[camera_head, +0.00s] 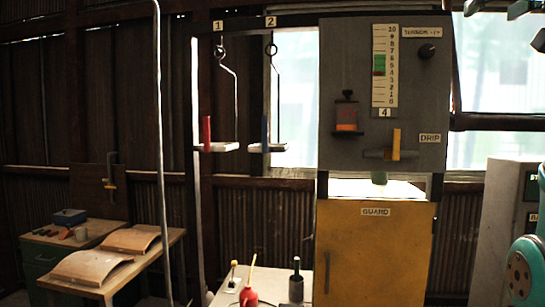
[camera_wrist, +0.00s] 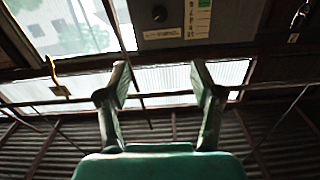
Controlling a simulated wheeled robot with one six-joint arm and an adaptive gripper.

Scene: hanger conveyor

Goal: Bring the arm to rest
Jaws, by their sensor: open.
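My gripper (camera_wrist: 162,85) shows in the wrist view with its two dark fingers spread wide apart. Nothing is between the fingers, and they touch nothing. Behind them are a bright window strip and a dark slatted wall. In the head view, a teal joint of my arm (camera_head: 522,270) shows at the lower right edge. Dark teal parts at the top right corner of that view are cut off, and I cannot tell whether they are my gripper.
A grey panel (camera_head: 350,140) with a gauge (camera_head: 384,65) stands above a yellow guard cabinet (camera_head: 375,250). Two numbered hangers (camera_head: 236,105) (camera_head: 278,105) hang left of it. A small table with bottles (camera_head: 296,285) is at the bottom middle. A wooden bench (camera_head: 75,290) stands left.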

